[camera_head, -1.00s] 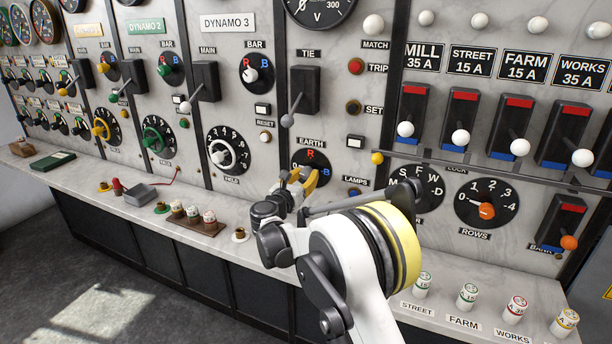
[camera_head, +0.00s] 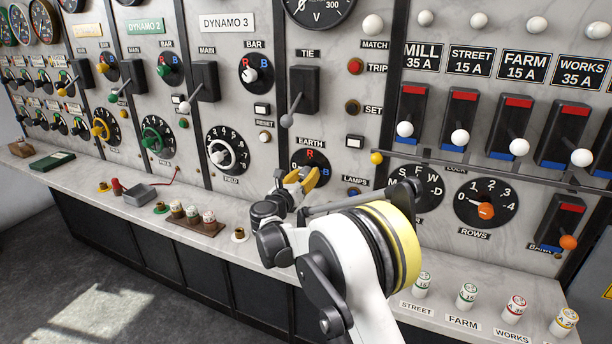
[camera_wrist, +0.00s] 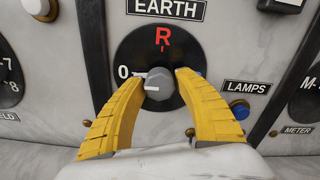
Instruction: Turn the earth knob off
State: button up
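The earth knob (camera_wrist: 160,92) is a small grey knob with a white pointer line, on a round black dial (camera_wrist: 162,52) under the EARTH label. In the wrist view a 0 stands left of the knob and a red R above it. The pointer line appears to lie towards the left, the 0 side. My gripper (camera_wrist: 162,78) has its two yellow fingertips on either side of the knob, very close to it. I cannot tell whether they press on it. In the head view my gripper (camera_head: 304,178) hides most of the knob, with the dial (camera_head: 311,160) partly showing.
The tie lever (camera_head: 288,120) hangs above the earth dial. A blue LAMPS button (camera_wrist: 239,109) sits at its lower right. The shelf below holds a brown rack (camera_head: 200,226) and a small cup (camera_head: 240,236).

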jog(key=shift+o, duration=0.9)
jog(key=v, duration=1.2)
